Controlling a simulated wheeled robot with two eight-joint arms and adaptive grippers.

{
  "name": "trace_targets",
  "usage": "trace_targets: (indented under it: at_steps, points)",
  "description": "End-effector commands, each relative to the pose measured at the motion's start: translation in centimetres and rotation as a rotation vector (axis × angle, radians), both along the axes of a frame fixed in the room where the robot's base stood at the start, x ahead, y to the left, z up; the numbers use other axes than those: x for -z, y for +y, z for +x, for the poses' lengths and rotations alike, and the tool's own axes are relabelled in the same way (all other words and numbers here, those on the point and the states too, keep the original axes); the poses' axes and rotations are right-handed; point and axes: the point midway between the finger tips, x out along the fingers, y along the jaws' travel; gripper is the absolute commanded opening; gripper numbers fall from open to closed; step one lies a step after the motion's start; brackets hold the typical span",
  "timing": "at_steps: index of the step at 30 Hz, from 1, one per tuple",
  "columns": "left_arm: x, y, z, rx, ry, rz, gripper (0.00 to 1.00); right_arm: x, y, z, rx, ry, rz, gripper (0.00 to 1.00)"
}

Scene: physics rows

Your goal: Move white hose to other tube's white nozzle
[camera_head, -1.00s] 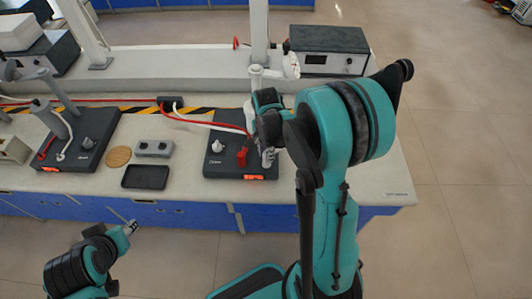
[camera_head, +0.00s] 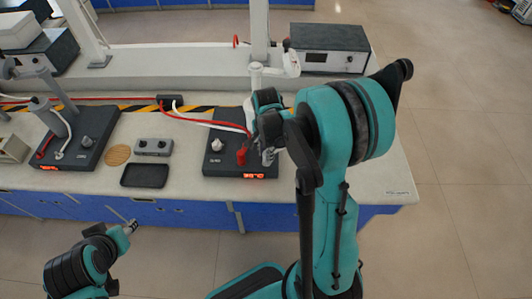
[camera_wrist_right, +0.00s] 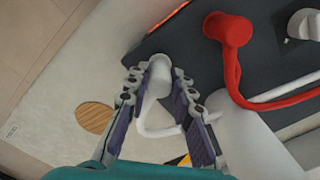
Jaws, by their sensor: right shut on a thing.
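My right gripper (camera_wrist_right: 160,82) has its two fingers around the white hose end (camera_wrist_right: 158,72) and is shut on it. The white hose (camera_wrist_right: 145,122) curves away between the fingers. In the head view the right gripper (camera_head: 267,153) is at the right edge of the dark device (camera_head: 225,158), partly hidden by my arm. A red hose end (camera_head: 242,156) is on this device; it also shows in the wrist view (camera_wrist_right: 230,32). A thick white tube (camera_wrist_right: 245,125) stands beside the fingers; its white nozzle cannot be made out. My left gripper (camera_head: 131,227) is low, in front of the bench.
A second dark device (camera_head: 82,142) with a grey tube stands at the left. A cork disc (camera_head: 117,155), a grey two-knob box (camera_head: 153,147) and a black tray (camera_head: 145,175) lie between the devices. The bench right of my arm is clear.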

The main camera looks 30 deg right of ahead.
Motion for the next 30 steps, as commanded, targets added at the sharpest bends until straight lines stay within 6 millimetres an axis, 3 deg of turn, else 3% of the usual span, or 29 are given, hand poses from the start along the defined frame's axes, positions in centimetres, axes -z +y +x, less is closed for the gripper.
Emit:
trace_targets:
  at_steps: [11, 12, 14, 20, 23, 30]
  points:
    - [0.53, 0.00, 0.00, 0.000, 0.000, 0.000, 0.40, 0.50, -0.01, 0.02, 0.000, 0.000, 0.000, 0.00]
    - [0.46, 0.00, 0.00, 0.000, 0.000, 0.000, 0.40, 0.43, -0.01, 0.01, 0.000, 0.000, 0.000, 0.33]
    - [0.44, 0.00, -0.01, 0.000, 0.000, 0.000, 0.40, 0.41, -0.01, 0.01, 0.000, 0.000, 0.000, 0.47]
    - [0.43, 0.00, 0.00, 0.000, 0.000, 0.000, 0.40, 0.40, -0.01, 0.01, 0.000, 0.000, 0.000, 0.47]
    - [0.43, 0.00, 0.00, 0.000, 0.000, 0.000, 0.40, 0.40, -0.01, 0.01, 0.000, 0.000, 0.000, 0.64]
    - [0.43, 0.00, 0.00, 0.000, 0.000, 0.000, 0.40, 0.40, -0.01, 0.01, 0.000, 0.000, 0.000, 0.64]
